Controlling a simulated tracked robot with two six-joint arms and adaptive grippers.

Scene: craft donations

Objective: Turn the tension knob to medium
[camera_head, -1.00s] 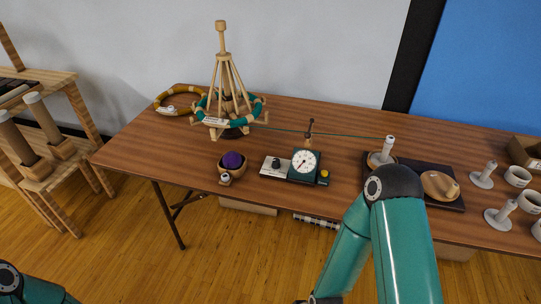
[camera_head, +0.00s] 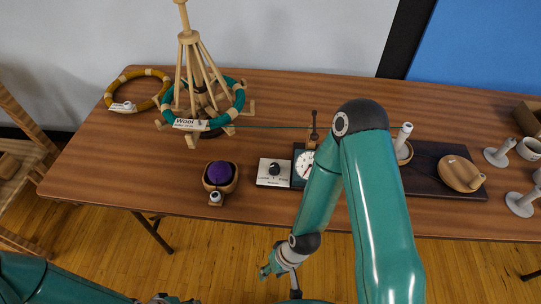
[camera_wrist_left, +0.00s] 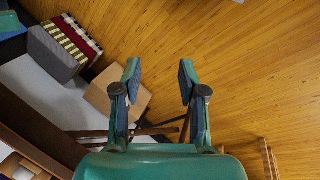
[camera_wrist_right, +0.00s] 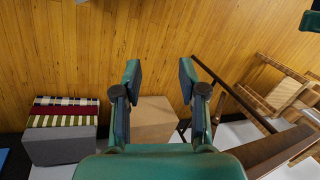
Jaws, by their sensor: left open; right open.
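The tension knob (camera_head: 274,169) is a small black knob on a white plate (camera_head: 267,181) with print too small to read. It sits on the table left of a round white dial (camera_head: 303,168), which my right forearm partly covers. I cannot tell its setting. My right gripper (camera_head: 266,270) is in front of the table, below and apart from the knob; the right wrist view shows it open and empty (camera_wrist_right: 160,80). My left gripper shows only in part at the bottom edge of the head view; the left wrist view shows it open and empty (camera_wrist_left: 160,80).
A wooden yarn winder (camera_head: 190,75) with teal wool stands left on the table (camera_head: 110,170). A thread runs from it rightward past the dial. A bowl of purple yarn (camera_head: 220,175) sits left of the knob.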

